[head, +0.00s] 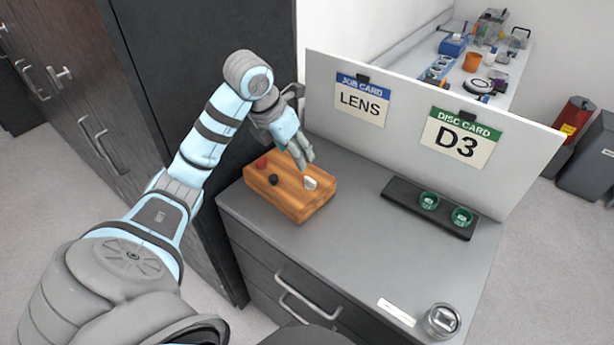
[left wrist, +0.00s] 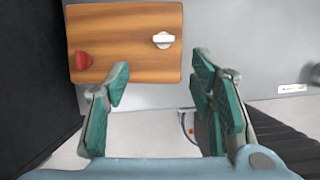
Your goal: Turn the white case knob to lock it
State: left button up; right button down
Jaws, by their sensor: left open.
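A wooden case (head: 287,198) sits on the grey cabinet top, near its left edge. On its top are a white knob (head: 310,183), a red knob (head: 262,162) and a black knob (head: 273,180). My left gripper (head: 302,160) is open and empty, just above and behind the white knob. In the left wrist view the white knob (left wrist: 163,40) lies ahead of the open fingers (left wrist: 161,84), apart from them, with its bar pointing sideways. The red knob (left wrist: 83,60) shows to its left on the wooden case (left wrist: 120,28); the black knob does not show there. My right gripper is out of view.
A white panel (head: 400,150) with LENS and D3 cards stands behind the case. A black tray (head: 400,193) with green-rimmed discs (head: 428,200) lies to the right. A round metal and glass item (head: 441,320) stands at the front right. The middle of the grey top (head: 350,235) is clear.

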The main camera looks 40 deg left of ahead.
aim_at(310, 180)
pick_arm(q)
jog(key=x, duration=1.2)
jog(key=shift+w+d+f, duration=0.1)
jog(key=shift+d+f, duration=0.2)
jog(key=shift+f, duration=0.1)
jog(key=c, duration=1.2)
